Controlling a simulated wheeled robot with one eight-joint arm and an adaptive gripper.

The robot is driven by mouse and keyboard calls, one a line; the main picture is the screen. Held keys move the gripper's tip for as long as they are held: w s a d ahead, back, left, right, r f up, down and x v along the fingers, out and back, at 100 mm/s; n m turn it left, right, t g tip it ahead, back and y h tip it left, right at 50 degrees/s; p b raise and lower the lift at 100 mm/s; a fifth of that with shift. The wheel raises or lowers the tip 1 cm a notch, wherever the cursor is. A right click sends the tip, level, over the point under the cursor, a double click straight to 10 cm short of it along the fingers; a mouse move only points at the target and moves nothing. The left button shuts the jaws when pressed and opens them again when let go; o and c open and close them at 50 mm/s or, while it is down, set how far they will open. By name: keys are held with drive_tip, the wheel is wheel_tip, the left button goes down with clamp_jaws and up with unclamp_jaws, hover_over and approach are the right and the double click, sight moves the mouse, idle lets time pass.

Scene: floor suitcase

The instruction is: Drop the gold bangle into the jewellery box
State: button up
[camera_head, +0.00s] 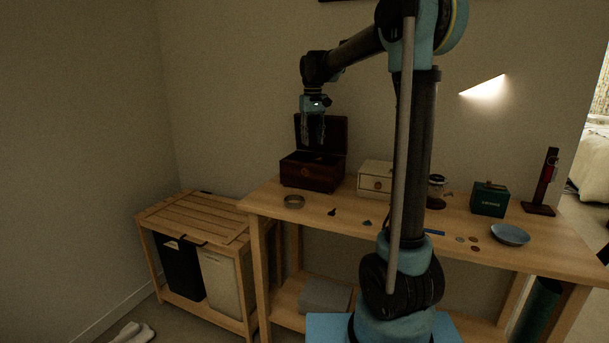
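The jewellery box (309,176) is dark reddish-brown wood and stands at the left back of the wooden table, with its lid (335,133) raised. A dull, brownish ring (293,202) lies flat on the table just in front of the box; it looks like the bangle, though its gold colour is not clear in this dim light. My gripper (314,143) hangs above the box, pointing down in front of the raised lid. Its two fingers look apart, and I see nothing between them. The inside of the box is mostly hidden.
A cream drawer box (374,179) stands right of the jewellery box. Small dark items (332,212) lie near the front edge. A green box (489,199), a blue dish (510,234) and a dark stand (546,183) are farther right. My arm hides the table's middle.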

wheel_tip(320, 180, up, 12)
idle(0.7)
